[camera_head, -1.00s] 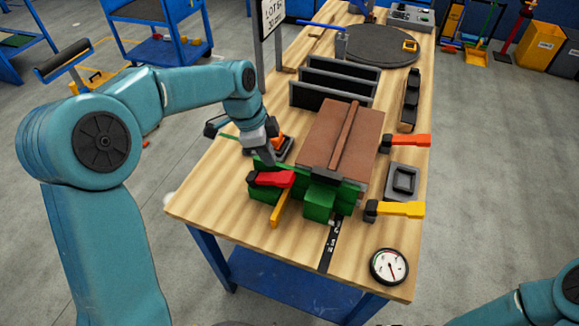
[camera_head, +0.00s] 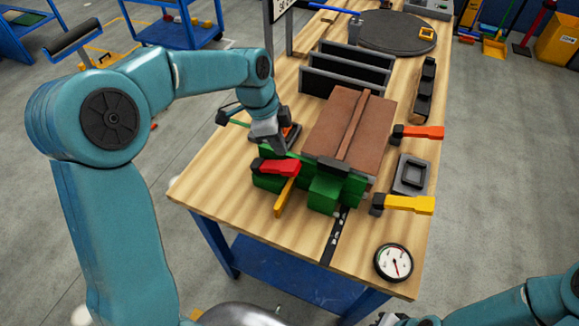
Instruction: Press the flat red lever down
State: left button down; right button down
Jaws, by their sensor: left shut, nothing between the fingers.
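The flat red lever (camera_head: 281,168) sits with its dark pivot on top of the left part of the green fixture (camera_head: 324,192), near the front of the wooden workbench. Its red handle points right and looks nearly level. My left gripper (camera_head: 279,150) is shut and empty, tilted downward, its tip just behind the red handle. Whether the tip touches the lever or the green part cannot be told from this angle. My right arm (camera_head: 500,310) enters at the bottom right, and its fingers are not visible.
A brown panel (camera_head: 345,128) rests behind the green fixture. An orange lever (camera_head: 420,132) and a yellow lever (camera_head: 408,204) stand to its right, with a grey square frame (camera_head: 411,174) between them. A gauge (camera_head: 394,262) lies at the front right. Bare wood (camera_head: 225,180) shows at left.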

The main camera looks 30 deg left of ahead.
aim_at(284, 166)
pick_arm(q)
jog(key=b+x, duration=0.1)
jog(key=x, duration=0.1)
jog(key=b+x, duration=0.1)
jog(key=x, duration=0.2)
jog(key=shift+w+a+b, duration=0.15)
jog(key=shift+w+b, duration=0.1)
jog(key=shift+b, duration=0.05)
jog(key=shift+s, duration=0.2)
jog(key=shift+w+f, duration=0.1)
jog(key=shift+w, duration=0.05)
jog(key=shift+f+b, duration=0.5)
jog(key=shift+b, duration=0.05)
notch_tip(284, 166, down, 3)
jog(key=shift+f+b, duration=0.1)
jog(key=shift+b, duration=1.1)
jog(key=shift+r, duration=0.25)
jog(key=shift+r+p, duration=0.15)
jog(key=shift+p, duration=0.15)
jog(key=shift+s+a+r, duration=0.2)
jog(key=shift+s+a, duration=0.05)
jog(key=shift+a, duration=0.25)
jog(key=shift+s+a+r, duration=0.2)
jog(key=shift+s+a, duration=0.05)
jog(key=shift+a, duration=0.2)
jog(key=shift+s+a, duration=0.15)
jog(key=shift+a, duration=0.25)
jog(key=shift+d+r, duration=0.1)
jog(key=shift+d, duration=0.05)
